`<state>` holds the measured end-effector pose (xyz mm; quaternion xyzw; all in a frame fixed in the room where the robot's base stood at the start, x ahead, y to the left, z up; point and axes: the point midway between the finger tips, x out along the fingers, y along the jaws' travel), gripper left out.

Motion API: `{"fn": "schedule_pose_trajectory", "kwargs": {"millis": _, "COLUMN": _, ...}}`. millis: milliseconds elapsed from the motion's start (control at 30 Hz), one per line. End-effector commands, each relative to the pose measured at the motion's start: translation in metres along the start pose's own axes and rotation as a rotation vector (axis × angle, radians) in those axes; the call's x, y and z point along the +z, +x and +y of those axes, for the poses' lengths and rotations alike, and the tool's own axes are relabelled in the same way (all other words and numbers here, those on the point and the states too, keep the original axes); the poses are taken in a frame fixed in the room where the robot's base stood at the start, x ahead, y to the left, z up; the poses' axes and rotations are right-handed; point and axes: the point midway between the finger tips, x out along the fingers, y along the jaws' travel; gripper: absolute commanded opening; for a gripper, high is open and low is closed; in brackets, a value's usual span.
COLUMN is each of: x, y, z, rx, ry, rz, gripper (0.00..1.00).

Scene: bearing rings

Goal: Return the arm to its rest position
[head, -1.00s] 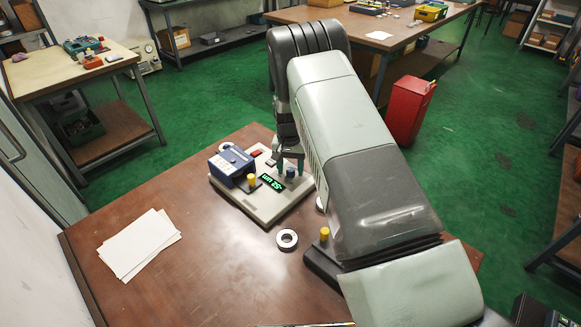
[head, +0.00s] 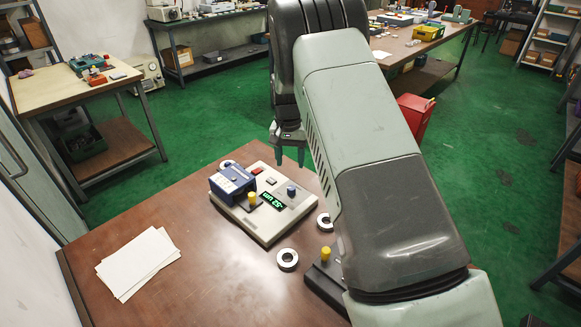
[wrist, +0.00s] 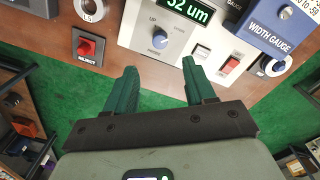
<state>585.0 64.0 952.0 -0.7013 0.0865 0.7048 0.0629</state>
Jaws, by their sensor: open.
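My gripper (head: 290,155) hangs in the air past the far edge of the wooden table, above and behind the gauge panel. It also shows in the wrist view (wrist: 160,66), with its two green fingers apart and nothing between them. The cream gauge panel (head: 286,218) stands on the table. It carries a blue width gauge box (head: 230,184), a lit green display (head: 272,201) and a blue knob (head: 291,190). The knob (wrist: 160,40) is clear of the fingers in the wrist view.
A black block with a yellow knob (head: 326,254) stands near my arm. White paper (head: 138,262) lies at left. A red cabinet (head: 413,118) stands behind.

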Motion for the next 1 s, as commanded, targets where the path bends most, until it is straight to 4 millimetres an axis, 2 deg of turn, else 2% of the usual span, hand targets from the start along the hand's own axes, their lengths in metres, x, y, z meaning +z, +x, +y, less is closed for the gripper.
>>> {"fn": "schedule_pose_trajectory", "kwargs": {"millis": 433, "x": 0.000, "y": -0.003, "z": 0.000, "rx": 0.000, "ry": 0.000, "rz": 0.001, "gripper": 0.54}}
{"fn": "schedule_pose_trajectory", "kwargs": {"millis": 533, "x": 0.001, "y": -0.015, "z": 0.003, "rx": -0.007, "ry": -0.001, "rz": 0.010, "gripper": 0.54}}
{"fn": "schedule_pose_trajectory", "kwargs": {"millis": 567, "x": 0.002, "y": -0.023, "z": 0.004, "rx": -0.011, "ry": -0.003, "rz": 0.015, "gripper": 0.54}}
{"fn": "schedule_pose_trajectory", "kwargs": {"millis": 667, "x": 0.009, "y": -0.063, "z": 0.014, "rx": -0.030, "ry": -0.009, "rz": 0.042, "gripper": 0.54}}
{"fn": "schedule_pose_trajectory", "kwargs": {"millis": 767, "x": 0.025, "y": -0.116, "z": 0.029, "rx": -0.055, "ry": -0.021, "rz": 0.080, "gripper": 0.54}}
{"fn": "schedule_pose_trajectory", "kwargs": {"millis": 900, "x": 0.061, "y": -0.183, "z": 0.054, "rx": -0.085, "ry": -0.047, "rz": 0.135, "gripper": 0.54}}
{"fn": "schedule_pose_trajectory", "kwargs": {"millis": 1000, "x": 0.093, "y": -0.224, "z": 0.072, "rx": -0.102, "ry": -0.068, "rz": 0.177, "gripper": 0.54}}
